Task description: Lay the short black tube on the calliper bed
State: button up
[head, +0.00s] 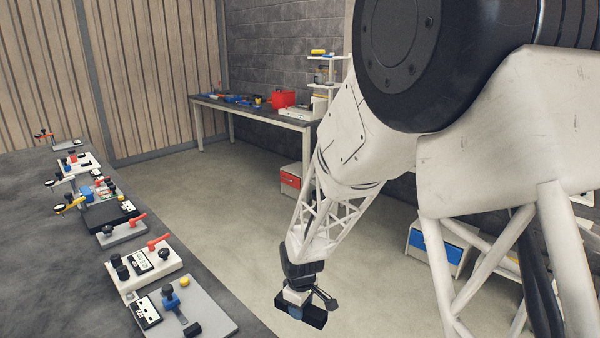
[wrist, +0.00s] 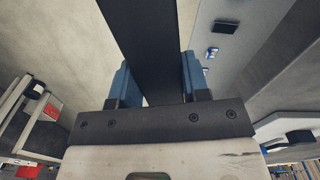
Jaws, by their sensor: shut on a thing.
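My gripper (head: 296,311) hangs in the middle of the head view, off to the right of the long dark bench and over the floor. Its blue fingers (wrist: 158,80) are closed on a dark bar-like piece, which I take for the short black tube (wrist: 142,40). The black piece (head: 317,318) also shows beside the fingers in the head view. Several fixtures with small displays stand on the bench, including a white one (head: 145,272) and a grey plate (head: 210,318). I cannot tell which is the calliper bed.
The dark bench (head: 50,240) runs along the left, with a row of fixtures, levers and knobs near its right edge. Open floor (head: 220,205) lies beyond it. Drawer units stand behind my arm.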

jog(key=w+d+f+m, duration=0.4)
jog(key=w+d+f, duration=0.2)
jog(key=f, duration=0.3)
jog(key=w+d+f+m, duration=0.4)
jog(key=w+d+f, duration=0.2)
jog(key=f, duration=0.4)
jog(key=w+d+f+m, duration=0.3)
jog(key=w+d+f, duration=0.3)
jog(key=f, duration=0.3)
jog(key=shift+f+m, duration=0.3)
jog(key=shift+m, duration=0.1)
dwell(1.1)
